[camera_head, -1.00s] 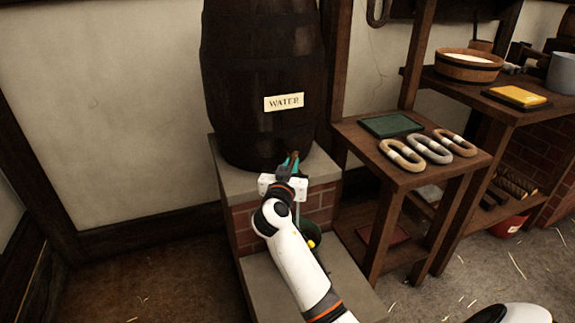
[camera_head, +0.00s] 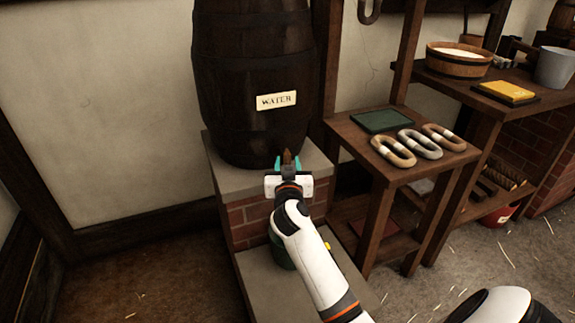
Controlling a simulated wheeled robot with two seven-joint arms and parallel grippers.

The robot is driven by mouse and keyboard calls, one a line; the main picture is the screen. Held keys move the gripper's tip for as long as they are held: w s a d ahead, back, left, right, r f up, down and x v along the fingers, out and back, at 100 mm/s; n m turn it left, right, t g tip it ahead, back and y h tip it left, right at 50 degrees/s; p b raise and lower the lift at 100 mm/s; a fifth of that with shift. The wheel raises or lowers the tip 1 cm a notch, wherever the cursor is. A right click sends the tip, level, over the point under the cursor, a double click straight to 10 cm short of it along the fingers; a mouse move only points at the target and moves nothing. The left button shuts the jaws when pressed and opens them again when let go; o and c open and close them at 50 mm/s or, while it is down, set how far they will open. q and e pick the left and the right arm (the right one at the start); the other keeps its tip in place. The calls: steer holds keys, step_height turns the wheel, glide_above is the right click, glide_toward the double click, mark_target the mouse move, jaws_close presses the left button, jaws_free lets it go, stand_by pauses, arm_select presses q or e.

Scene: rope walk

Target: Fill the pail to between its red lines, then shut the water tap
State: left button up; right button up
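The dark barrel labelled WATER (camera_head: 255,75) stands on a brick plinth. The brown tap (camera_head: 287,157) shows low on its front. My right gripper (camera_head: 287,163) is at the tap, with its teal fingertips spread apart on either side of the tap's brown part. I cannot tell whether they touch it. A dark green rounded thing, probably the pail (camera_head: 278,254), shows below on the lower step, mostly hidden by my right arm. Its red lines, its water level and any stream are hidden. My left gripper is out of view.
A wooden stand (camera_head: 345,135) right of the barrel holds a green slab (camera_head: 388,121) and three rope rings. A bench further right bears a wooden tub (camera_head: 458,63), a yellow block (camera_head: 508,91) and a grey bucket (camera_head: 553,68). Straw-strewn floor is open at the right.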

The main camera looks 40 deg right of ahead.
steer(key=shift+s+a, duration=0.35)
steer(key=shift+s, duration=0.05)
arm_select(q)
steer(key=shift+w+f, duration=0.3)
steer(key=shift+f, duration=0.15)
arm_select(e)
steer(key=v, duration=1.1)
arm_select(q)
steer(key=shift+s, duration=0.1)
arm_select(e)
steer(key=shift+w, duration=0.1)
